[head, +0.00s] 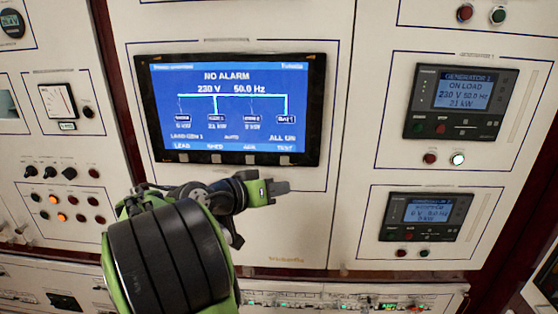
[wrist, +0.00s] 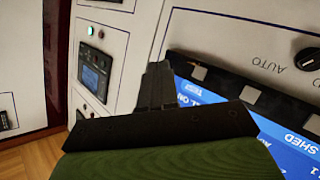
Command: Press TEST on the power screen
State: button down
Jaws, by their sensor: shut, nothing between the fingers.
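The power screen (head: 235,105) is a blue display in a black frame, reading NO ALARM, 230 V and 50.0 Hz. Its bottom line of labels ends with TEST (head: 284,149) at the right. A small grey button (head: 284,160) sits in the bezel under that label. My gripper (head: 287,187) is shut and empty, and shows a little below that button and the bezel's lower edge. In the wrist view my shut fingers (wrist: 159,72) point at the white panel beside the screen, which appears upside down. I cannot tell whether the tips touch the panel.
Two generator controllers, the upper (head: 462,101) and the lower (head: 426,218), are on the panel to the right. Left are knobs, lamps and a meter (head: 57,101). A breaker row (head: 340,301) runs below.

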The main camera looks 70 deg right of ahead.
aim_at(285, 161)
jog(key=shift+w+d+p, duration=0.35)
jog(key=shift+d+p, duration=0.4)
jog(key=shift+d, duration=0.7)
jog(key=shift+w+d+p, duration=0.3)
jog(key=shift+d+p, duration=0.4)
jog(key=shift+d, duration=0.75)
jog(key=shift+w+d+p, duration=0.35)
jog(key=shift+d+p, duration=0.4)
jog(key=shift+d, duration=0.7)
jog(key=shift+d, duration=0.1)
jog(key=shift+w+d, duration=0.1)
jog(key=shift+d, duration=0.2)
jog(key=shift+d, duration=0.35)
jog(key=shift+a+b, duration=0.45)
jog(key=shift+a, duration=0.35)
